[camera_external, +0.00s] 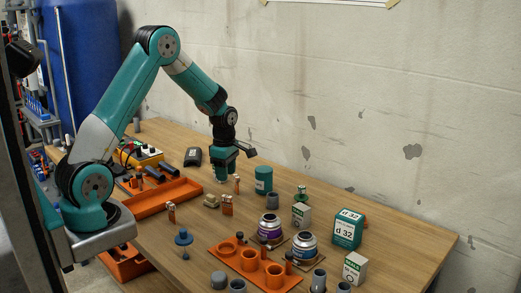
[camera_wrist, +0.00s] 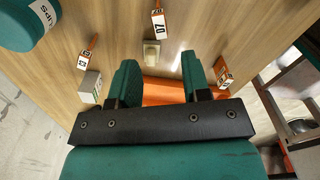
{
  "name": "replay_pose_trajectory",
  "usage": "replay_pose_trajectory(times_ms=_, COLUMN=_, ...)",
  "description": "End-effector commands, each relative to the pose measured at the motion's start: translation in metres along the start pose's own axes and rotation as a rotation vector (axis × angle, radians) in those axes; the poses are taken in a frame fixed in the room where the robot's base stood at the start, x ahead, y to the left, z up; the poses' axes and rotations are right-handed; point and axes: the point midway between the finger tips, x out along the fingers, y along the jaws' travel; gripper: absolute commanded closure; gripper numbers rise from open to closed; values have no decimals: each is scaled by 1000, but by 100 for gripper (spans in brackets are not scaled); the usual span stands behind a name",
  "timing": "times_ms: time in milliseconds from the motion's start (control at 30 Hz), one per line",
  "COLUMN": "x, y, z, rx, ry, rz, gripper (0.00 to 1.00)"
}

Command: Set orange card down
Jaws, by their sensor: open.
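One (camera_wrist: 158,22) is at the top middle of the wrist view, one (camera_wrist: 86,54) at the left, and one (camera_wrist: 222,74) at the right beside a fingertip. In the external view they show as small orange pieces (camera_external: 227,206), (camera_external: 237,184) and (camera_external: 171,212). I cannot tell which one the task names. My gripper (camera_external: 220,176) points down, low over the table; its two teal fingers (camera_wrist: 160,78) are apart, with no card visible between them.
A beige block (camera_wrist: 151,52) and a grey-white box (camera_wrist: 90,87) stand close to the fingers. An orange tray (camera_external: 160,199) lies to the left. A teal can (camera_external: 263,180), jars, boxes and an orange cup holder (camera_external: 228,262) crowd the right. The far right table corner is clear.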

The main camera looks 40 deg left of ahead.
Motion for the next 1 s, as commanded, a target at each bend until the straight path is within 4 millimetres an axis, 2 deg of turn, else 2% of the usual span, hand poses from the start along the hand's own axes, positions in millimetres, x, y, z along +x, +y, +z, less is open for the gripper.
replay_pose_trajectory(times_ms=167, x=-20, y=-3, z=-8, rx=44, ry=9, rz=11, gripper=56)
replay_pose_trajectory(times_ms=267, x=-45, y=-16, z=-31, rx=172, ry=42, rz=34, gripper=56)
replay_pose_trajectory(times_ms=367, x=-79, y=-40, z=-68, rx=382, ry=104, rz=56, gripper=56)
replay_pose_trajectory(times_ms=500, x=-120, y=-93, z=-125, rx=725, ry=213, rz=43, gripper=56)
replay_pose_trajectory(times_ms=600, x=-138, y=-133, z=-159, rx=946, ry=282, rz=7, gripper=56)
replay_pose_trajectory(times_ms=700, x=-148, y=-167, z=-183, rx=1122, ry=332, rz=-39, gripper=56)
replay_pose_trajectory(times_ms=800, x=-152, y=-191, z=-199, rx=1242, ry=361, rz=-79, gripper=56)
replay_pose_trajectory(times_ms=900, x=-154, y=-203, z=-206, rx=1307, ry=374, rz=-103, gripper=56)
replay_pose_trajectory(times_ms=1000, x=-154, y=-207, z=-209, rx=1331, ry=376, rz=-113, gripper=56)
